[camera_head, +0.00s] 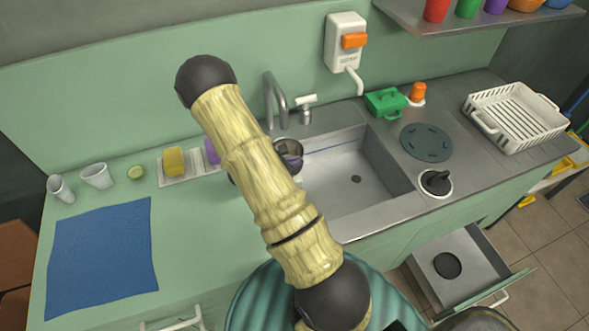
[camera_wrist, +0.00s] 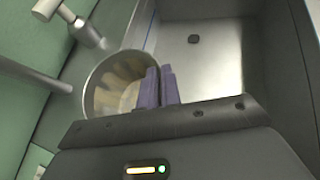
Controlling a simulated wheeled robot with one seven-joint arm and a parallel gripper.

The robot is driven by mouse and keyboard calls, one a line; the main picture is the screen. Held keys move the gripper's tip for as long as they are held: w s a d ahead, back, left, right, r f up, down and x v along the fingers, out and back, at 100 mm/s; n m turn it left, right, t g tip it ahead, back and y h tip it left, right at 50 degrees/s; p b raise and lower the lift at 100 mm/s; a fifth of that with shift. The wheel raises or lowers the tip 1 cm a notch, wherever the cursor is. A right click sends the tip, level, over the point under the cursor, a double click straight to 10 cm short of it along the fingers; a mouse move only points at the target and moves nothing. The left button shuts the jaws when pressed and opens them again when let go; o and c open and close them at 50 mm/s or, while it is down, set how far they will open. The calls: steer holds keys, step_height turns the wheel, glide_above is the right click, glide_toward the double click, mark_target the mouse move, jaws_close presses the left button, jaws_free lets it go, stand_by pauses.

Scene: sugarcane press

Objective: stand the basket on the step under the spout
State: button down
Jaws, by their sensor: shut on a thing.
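A round metal vessel, which I take for the basket (camera_wrist: 103,84), is at the left edge of the sink in the head view (camera_head: 288,147), partly hidden by my arm. The vessel's open mouth faces the wrist camera. A white wall unit (camera_head: 340,55) with an orange lever has a curved white spout (camera_head: 355,84) above the counter. A grey faucet (camera_head: 272,90) stands behind the sink. I cannot make out a step.
The sink (camera_head: 345,185) is otherwise empty. A drawer (camera_head: 455,265) is open below. The blue cloth (camera_head: 102,258) lies at left.

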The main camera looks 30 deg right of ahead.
steer(key=shift+w+a, duration=0.1)
step_height(320, 180, down, 4)
steer(key=shift+r, duration=0.15)
steer(key=shift+f, duration=0.2)
steer(key=c, duration=1.6)
jaws_free()
steer(key=b+v, duration=0.1)
steer(key=v, duration=1.1)
